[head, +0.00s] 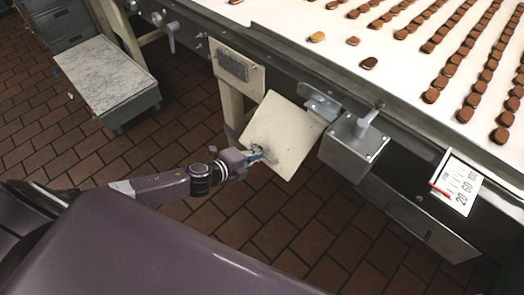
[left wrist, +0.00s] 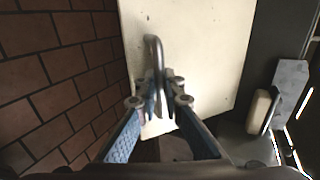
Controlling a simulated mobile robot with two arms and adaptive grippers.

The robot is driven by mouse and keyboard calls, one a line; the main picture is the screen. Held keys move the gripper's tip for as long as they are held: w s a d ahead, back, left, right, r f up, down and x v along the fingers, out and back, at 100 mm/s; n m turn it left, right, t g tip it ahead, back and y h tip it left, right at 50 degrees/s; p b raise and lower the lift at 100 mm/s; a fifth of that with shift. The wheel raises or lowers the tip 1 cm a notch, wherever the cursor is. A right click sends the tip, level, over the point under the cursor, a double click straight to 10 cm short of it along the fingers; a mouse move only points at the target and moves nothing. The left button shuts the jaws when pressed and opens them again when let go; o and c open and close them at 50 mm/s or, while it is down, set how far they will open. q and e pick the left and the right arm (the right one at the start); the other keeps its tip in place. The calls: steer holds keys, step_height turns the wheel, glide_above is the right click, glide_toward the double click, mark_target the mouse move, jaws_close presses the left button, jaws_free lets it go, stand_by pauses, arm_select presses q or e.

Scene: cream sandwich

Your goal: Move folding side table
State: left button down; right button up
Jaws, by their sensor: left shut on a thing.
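The folding side table is a cream panel (head: 290,128) hanging tilted off the side of the conveyor. It fills the upper middle of the left wrist view (left wrist: 205,50), where a curved metal handle (left wrist: 152,45) stands on its face. My left gripper (head: 262,155) reaches the panel's lower left part. In the left wrist view its blue fingers (left wrist: 160,95) are closed around the handle. The panel's hinge side is partly hidden behind the conveyor's metal parts. My right gripper is not in view.
The conveyor (head: 285,15) carries rows of brown biscuits. The brown tiled floor (head: 150,150) is open between cabinet and panel.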

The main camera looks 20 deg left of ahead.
arm_select(q)
step_height(320, 180, up, 14)
steer(key=s+p, duration=0.1)
steer(key=p, duration=1.1)
steer(key=shift+a+p, duration=0.3)
steer(key=shift+p, duration=0.1)
steer(key=shift+r, duration=0.1)
steer(key=c, duration=2.4)
jaws_free()
steer(key=shift+o, duration=0.3)
steer(key=shift+s, duration=0.1)
